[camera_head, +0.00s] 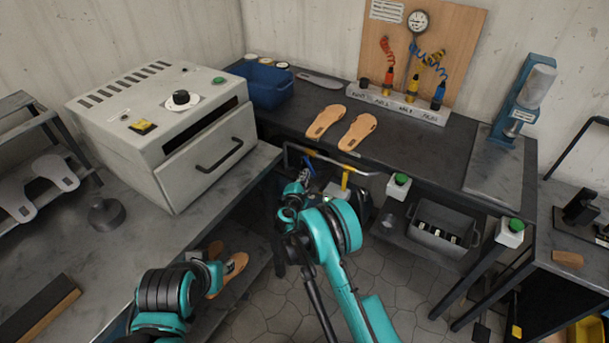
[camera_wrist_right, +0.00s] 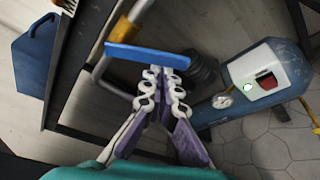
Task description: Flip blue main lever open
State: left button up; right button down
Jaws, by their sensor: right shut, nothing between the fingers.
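The blue main lever (camera_wrist_right: 147,55) is a flat blue bar in the right wrist view, lying across the picture beside a yellow pipe (camera_wrist_right: 135,14). My right gripper (camera_wrist_right: 164,76) is shut and empty, with its fingertips just below the bar; I cannot tell whether they touch it. In the head view my right gripper (camera_head: 298,188) is under the bench edge, close to a small blue part (camera_head: 308,167) that seems to be the lever. My left gripper (camera_head: 208,264) is low at the left bench, beside a tan sandal part (camera_head: 236,263); its fingers are not clear.
A blue tank unit with a white panel (camera_wrist_right: 266,72) stands right of the gripper in the wrist view. A metal rail (camera_head: 335,168) runs along the bench front. The grey oven (camera_head: 165,130) stands at left. A grey crate (camera_head: 440,228) sits below the dark bench (camera_head: 440,147).

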aim_at(314, 172)
jog(key=n, duration=0.2)
jog(key=d+n+g+h, duration=0.1)
jog(key=s+r+n+g, duration=0.1)
jog(key=n, duration=0.1)
jog(key=shift+d+r+n+h, duration=0.1)
jog(key=shift+d+n+h, duration=0.15)
jog(key=shift+n+h, duration=0.05)
jog(key=shift+s+d+r+n+g, duration=0.1)
jog(key=shift+d+r+n+g, duration=0.05)
jog(key=shift+n+g, duration=0.15)
jog(key=shift+s+d+r, duration=0.15)
jog(key=shift+d+r, duration=0.1)
jog(key=shift+r, duration=0.05)
jog(key=shift+s+d+r+n+g+h, duration=0.1)
jog(key=shift+d+r+n+g+h, duration=0.15)
jog(key=shift+n, duration=0.3)
jog(key=shift+s+r+n+g+h, duration=0.15)
jog(key=shift+r+n+h, duration=0.2)
jog(key=shift+n, duration=0.2)
jog(key=shift+d+r, duration=0.1)
jog(key=shift+r, duration=0.2)
